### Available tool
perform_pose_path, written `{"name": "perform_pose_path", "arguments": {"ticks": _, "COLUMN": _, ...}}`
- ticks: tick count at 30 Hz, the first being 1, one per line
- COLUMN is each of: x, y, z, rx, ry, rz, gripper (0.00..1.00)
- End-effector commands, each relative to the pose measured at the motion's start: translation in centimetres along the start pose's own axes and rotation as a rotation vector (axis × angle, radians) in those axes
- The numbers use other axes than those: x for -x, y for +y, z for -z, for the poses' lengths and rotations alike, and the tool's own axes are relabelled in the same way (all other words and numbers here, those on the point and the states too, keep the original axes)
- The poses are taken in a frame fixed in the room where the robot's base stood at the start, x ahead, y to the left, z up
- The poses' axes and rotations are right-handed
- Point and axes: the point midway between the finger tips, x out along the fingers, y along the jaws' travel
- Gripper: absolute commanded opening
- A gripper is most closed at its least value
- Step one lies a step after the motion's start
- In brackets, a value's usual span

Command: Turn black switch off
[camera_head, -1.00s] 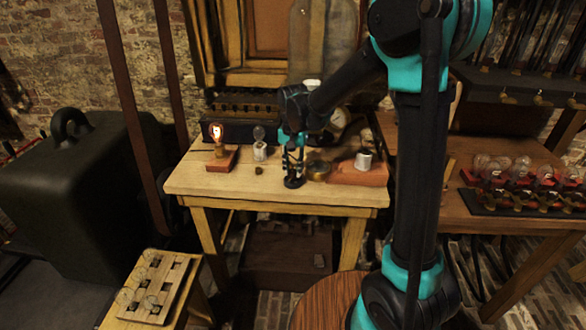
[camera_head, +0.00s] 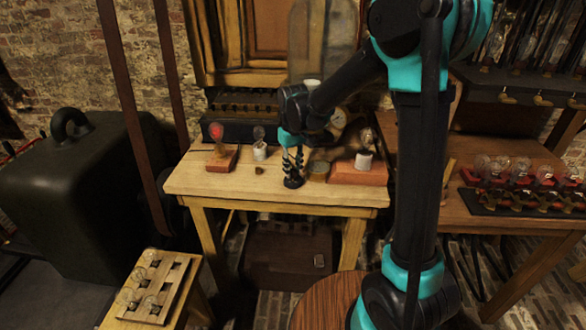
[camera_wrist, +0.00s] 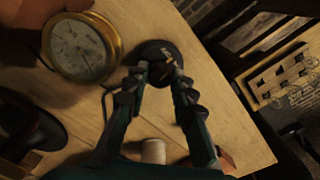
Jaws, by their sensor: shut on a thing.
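The black switch (camera_head: 293,183) has a round black base and sits on the wooden table near its front edge. It also shows in the wrist view (camera_wrist: 153,52), with lighter marks on its top. My gripper (camera_head: 293,163) points down over it. In the wrist view, my gripper's fingertips (camera_wrist: 160,76) are on either side of the switch's middle and are shut on it. The fingers partly hide the lever, so its exact position is unclear. A bulb (camera_head: 216,131) at the table's left glows dull red on a reddish block (camera_head: 222,158).
A brass-rimmed dial (camera_wrist: 80,47) lies close to the left of the switch in the wrist view. A white-socketed bulb (camera_head: 258,149) stands left of my gripper. A reddish block (camera_head: 357,174) with another socket stands to the right. The table's front left is mostly clear.

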Motion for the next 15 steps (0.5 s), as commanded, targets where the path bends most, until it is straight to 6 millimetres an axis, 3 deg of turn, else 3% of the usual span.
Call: {"name": "perform_pose_path", "arguments": {"ticks": 15, "x": 0.02, "y": 0.03, "z": 0.03, "rx": 0.469, "ry": 0.000, "rz": 0.000, "gripper": 0.00}}
